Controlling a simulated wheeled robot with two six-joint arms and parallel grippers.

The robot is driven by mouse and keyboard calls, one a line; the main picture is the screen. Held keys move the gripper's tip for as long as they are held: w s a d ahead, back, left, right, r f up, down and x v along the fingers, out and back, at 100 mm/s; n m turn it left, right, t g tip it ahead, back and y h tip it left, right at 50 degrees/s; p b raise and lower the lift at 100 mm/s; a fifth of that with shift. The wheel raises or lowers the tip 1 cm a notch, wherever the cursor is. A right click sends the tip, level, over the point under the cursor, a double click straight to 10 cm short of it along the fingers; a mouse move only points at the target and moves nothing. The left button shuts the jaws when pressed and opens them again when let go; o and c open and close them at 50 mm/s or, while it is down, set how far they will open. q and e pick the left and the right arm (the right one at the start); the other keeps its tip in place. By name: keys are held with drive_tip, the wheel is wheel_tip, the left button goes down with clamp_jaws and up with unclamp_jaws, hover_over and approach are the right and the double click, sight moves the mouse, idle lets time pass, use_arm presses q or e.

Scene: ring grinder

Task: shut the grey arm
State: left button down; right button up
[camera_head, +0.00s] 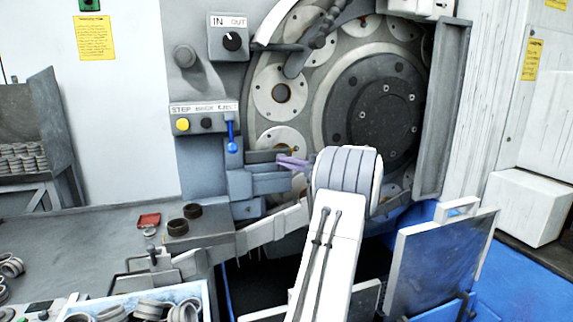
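A dark grey arm (297,62) slants across the upper left of the round grinder face (372,110), in front of its ring of discs. Its lower end hangs free above the grey fixture block (262,180). My white arm rises from the bottom middle, and its striped joint hides part of the lower grinder face. What seems to be my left gripper (290,162), small and purplish, shows left of that joint, beside the fixture block. I cannot tell whether it touches the block or is open or shut. My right gripper is not in view.
A control panel with a yellow button (182,125) and a blue lever (231,135) is left of the grinder. Two dark rings stand on a grey block (200,233). A bin of rings (140,308) is at lower left. A tilted panel (445,262) stands at right.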

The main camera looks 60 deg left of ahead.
use_arm(q)
drive_tip(key=w+b+v, duration=0.1)
drive_tip(key=v, duration=0.8)
drive_tip(key=shift+r+g+b, duration=0.25)
drive_tip(key=shift+g+b, duration=0.05)
drive_tip(key=shift+b, duration=0.1)
drive_tip(key=shift+w, duration=0.1)
